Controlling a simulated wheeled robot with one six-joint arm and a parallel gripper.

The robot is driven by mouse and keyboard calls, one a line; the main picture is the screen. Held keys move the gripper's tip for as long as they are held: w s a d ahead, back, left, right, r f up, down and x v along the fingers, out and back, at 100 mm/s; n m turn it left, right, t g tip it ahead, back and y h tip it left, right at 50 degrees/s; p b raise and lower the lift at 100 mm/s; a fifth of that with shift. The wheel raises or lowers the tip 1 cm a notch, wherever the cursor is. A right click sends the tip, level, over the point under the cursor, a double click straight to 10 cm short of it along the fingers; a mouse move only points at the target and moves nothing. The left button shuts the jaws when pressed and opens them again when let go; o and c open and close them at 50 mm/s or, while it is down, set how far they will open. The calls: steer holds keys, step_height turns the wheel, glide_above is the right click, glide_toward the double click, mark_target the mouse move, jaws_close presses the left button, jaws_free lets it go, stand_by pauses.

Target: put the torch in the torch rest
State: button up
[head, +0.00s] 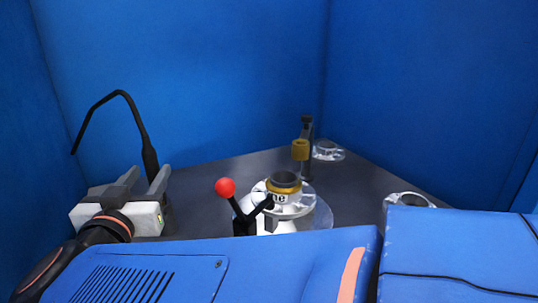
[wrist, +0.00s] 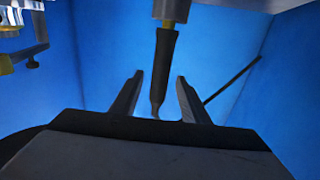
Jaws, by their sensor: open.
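The torch (head: 149,158) appears as a dark handle with a thin black line arching up and left from it, at the left in the head view. My gripper (head: 147,178) is open, with its two dark fingers on either side of the handle's lower end. In the wrist view the dark handle (wrist: 165,65) shows between the fingertips (wrist: 159,75), with a gap at each side and brass at its top; its depth relative to the fingers is unclear. A dark post with a brass cup (head: 300,150) stands near the back; I cannot tell if it is the torch rest.
A round flanged metal part with a brass ring (head: 284,187) sits mid-table. A red-ball lever (head: 226,188) stands in front of it. Clear or metal round parts lie at the back (head: 328,150) and right (head: 408,199). Blue walls (head: 220,80) close in the table.

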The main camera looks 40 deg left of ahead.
steer(key=v, duration=0.5)
steer(key=shift+s+d, duration=0.1)
steer(key=shift+d, duration=0.05)
stand_by(0.3)
